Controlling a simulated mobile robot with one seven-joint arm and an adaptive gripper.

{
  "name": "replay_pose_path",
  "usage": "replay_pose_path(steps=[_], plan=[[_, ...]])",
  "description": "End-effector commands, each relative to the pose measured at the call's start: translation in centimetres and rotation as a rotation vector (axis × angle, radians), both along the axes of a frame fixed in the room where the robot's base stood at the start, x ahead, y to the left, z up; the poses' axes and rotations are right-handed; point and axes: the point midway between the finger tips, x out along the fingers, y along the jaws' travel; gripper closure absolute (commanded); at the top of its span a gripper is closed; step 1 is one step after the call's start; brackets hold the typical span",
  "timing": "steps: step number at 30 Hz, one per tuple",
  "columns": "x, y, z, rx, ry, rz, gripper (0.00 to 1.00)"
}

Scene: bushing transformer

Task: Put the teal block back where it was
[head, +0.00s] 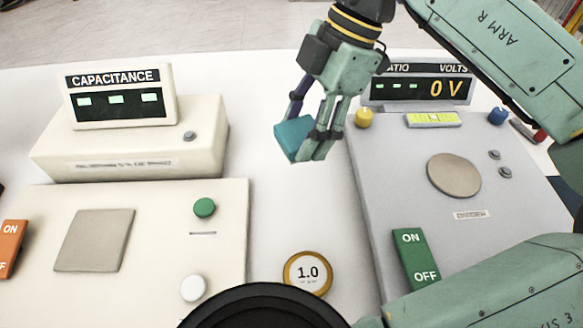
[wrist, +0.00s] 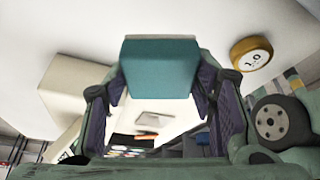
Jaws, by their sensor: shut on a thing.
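The teal block (head: 293,138) is a small cube, held tilted in the air in the head view, above the white table between the two instruments. My gripper (head: 307,138) is shut on it, with the fingers on its sides. In the wrist view the teal block (wrist: 160,67) sits between the fingertips of my gripper (wrist: 162,85). The frames do not show which spot the block came from. A bare grey square plate (head: 94,240) lies on the left cream panel, and a bare round grey plate (head: 453,175) lies on the right grey instrument.
A cream box with a CAPACITANCE display (head: 118,98) stands at the back left. The grey instrument's display (head: 418,89) reads 0 V. A round 1.0 disc (head: 307,272) lies on the table at the front; it also shows in the wrist view (wrist: 251,54). The strip between the instruments is otherwise clear.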

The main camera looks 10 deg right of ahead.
Motion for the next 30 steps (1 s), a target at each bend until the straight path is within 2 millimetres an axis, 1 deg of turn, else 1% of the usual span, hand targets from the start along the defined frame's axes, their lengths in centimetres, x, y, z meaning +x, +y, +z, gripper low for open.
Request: replay_pose_path(steps=[3, 6, 11, 18, 21, 27, 30], plan=[[-0.1, 0.1, -2.1, 0.005, 0.001, 0.002, 0.75], [-0.1, 0.1, -3.8, 0.005, 0.001, 0.002, 0.75], [0.0, 0.0, -5.4, 0.003, 0.000, 0.001, 0.75], [-0.1, 0.1, -8.5, 0.003, 0.001, 0.002, 0.75], [0.0, 0.0, -9.0, 0.001, -0.001, 0.002, 0.75], [0.0, 0.0, -9.0, 0.000, 0.000, 0.001, 0.75], [0.0, 0.0, -9.3, 0.000, 0.000, 0.001, 0.75]])
